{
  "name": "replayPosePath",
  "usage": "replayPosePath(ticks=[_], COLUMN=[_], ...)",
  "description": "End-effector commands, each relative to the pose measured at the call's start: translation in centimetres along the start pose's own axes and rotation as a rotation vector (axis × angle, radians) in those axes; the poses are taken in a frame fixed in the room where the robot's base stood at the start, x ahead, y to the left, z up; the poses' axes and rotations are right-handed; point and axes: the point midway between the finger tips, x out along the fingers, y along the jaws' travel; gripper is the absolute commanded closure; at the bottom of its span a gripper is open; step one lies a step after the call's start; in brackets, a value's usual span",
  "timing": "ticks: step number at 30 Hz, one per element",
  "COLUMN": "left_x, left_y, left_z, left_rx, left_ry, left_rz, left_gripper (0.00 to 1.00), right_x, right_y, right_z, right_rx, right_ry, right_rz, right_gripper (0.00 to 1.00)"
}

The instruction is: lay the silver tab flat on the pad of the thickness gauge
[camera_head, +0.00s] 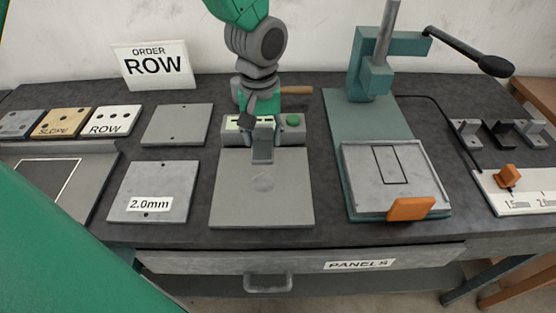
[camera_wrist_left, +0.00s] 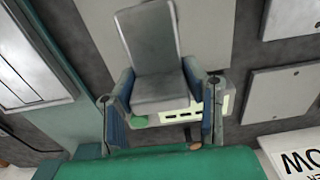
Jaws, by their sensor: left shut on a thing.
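The thickness gauge (camera_head: 292,132) stands mid-bench, with a small display and a green button on its head. Its flat grey pad (camera_head: 240,195) extends toward me and bears a faint round mark. My left gripper (camera_head: 262,122) comes down over the gauge head, partly hiding the display. It is shut on the silver tab (camera_head: 262,152), which sticks out toward the pad. In the left wrist view the tab (camera_wrist_left: 152,50) is gripped at its lower end between the blue-lined fingers (camera_wrist_left: 160,100), with the pad (camera_wrist_left: 200,40) behind it. I cannot tell whether the tab touches the pad. My right gripper is not in view.
Left are plates, one labelled 2.0mm (camera_head: 155,185), and an ORDER ROW sign (camera_head: 153,65). Right is a green press-like stand (camera_head: 372,75) with a plate (camera_head: 365,180) and orange block (camera_head: 411,208). Farther right is a marked white strip (camera_head: 520,198). A PANELS drawer (camera_head: 300,258) is in front.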

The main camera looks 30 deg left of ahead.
Motion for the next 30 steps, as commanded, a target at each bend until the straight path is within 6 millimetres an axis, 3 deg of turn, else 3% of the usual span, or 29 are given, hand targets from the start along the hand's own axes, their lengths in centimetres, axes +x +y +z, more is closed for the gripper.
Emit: replayPosePath(ticks=[6,14,19,29,30], left_x=[4.4,6.6,9.0,9.5,9.5], left_y=[0.2,0.4,0.2,0.2,0.2], left_z=[-0.1,-0.1,-0.1,-0.2,-0.1], left_rx=[0.001,0.0,0.001,0.0,0.0], left_ry=[-0.006,-0.005,-0.005,-0.004,-0.004], left_rz=[-0.005,-0.007,-0.006,-0.003,-0.004], left_gripper=[0.94,0.94,0.94,0.94,0.54], right_x=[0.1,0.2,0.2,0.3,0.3], right_y=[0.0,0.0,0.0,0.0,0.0], right_z=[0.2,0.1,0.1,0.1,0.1], right_rx=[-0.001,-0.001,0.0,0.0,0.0], right_ry=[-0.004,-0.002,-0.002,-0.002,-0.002], right_rz=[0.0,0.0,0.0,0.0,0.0], right_gripper=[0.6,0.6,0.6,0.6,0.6])
